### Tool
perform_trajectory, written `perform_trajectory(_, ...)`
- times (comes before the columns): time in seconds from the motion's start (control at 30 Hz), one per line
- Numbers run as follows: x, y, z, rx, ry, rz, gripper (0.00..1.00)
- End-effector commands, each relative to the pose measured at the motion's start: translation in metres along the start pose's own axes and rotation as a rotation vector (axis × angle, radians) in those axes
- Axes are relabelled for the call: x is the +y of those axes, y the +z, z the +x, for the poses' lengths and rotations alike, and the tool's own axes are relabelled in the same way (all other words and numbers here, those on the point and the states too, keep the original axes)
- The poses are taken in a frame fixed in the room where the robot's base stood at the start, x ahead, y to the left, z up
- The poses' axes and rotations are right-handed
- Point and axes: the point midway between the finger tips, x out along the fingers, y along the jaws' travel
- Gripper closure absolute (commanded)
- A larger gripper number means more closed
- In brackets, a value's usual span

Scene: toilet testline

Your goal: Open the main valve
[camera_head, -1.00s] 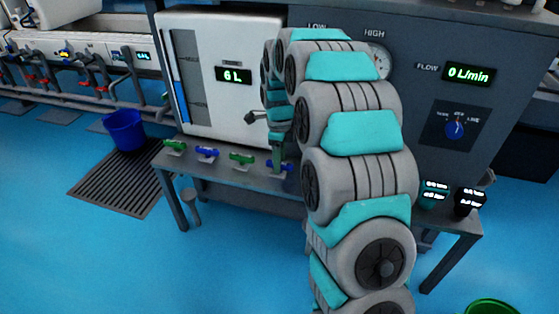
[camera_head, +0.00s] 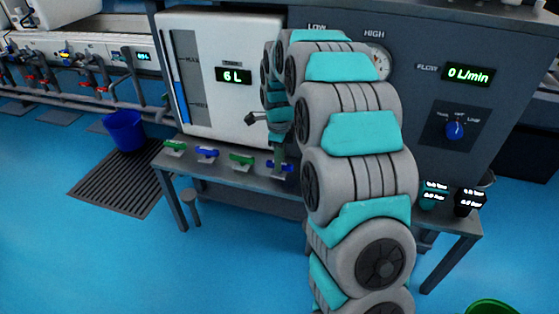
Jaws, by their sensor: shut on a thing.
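Four valve handles stand in a row on the grey bench: a green one (camera_head: 175,146), a blue one (camera_head: 207,153), a second green one (camera_head: 241,159) and a second blue valve handle (camera_head: 287,168) at the right. Which is the main valve cannot be told from labels here. The flow display (camera_head: 468,74) reads 0 L/min.
A white tank panel (camera_head: 222,95) with a 6 L display stands behind the handles. A lever (camera_head: 256,118) sticks out near my wrist. A dial knob (camera_head: 454,130) is at the right. A blue bucket (camera_head: 125,130) stands on the floor at the left.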

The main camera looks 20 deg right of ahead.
Motion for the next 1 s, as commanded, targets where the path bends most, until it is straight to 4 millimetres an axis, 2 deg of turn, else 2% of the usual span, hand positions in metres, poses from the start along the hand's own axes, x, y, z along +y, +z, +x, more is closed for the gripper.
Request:
perform_trajectory(0.27,0.0003,0.0000,-0.0003,0.000,0.001,-0.021,1.00)
perform_trajectory(0.47,0.0003,-0.0001,-0.0006,-0.001,0.002,-0.104,1.00)
perform_trajectory(1.0,0.0001,0.0001,-0.0007,0.000,0.001,-0.584,1.00)
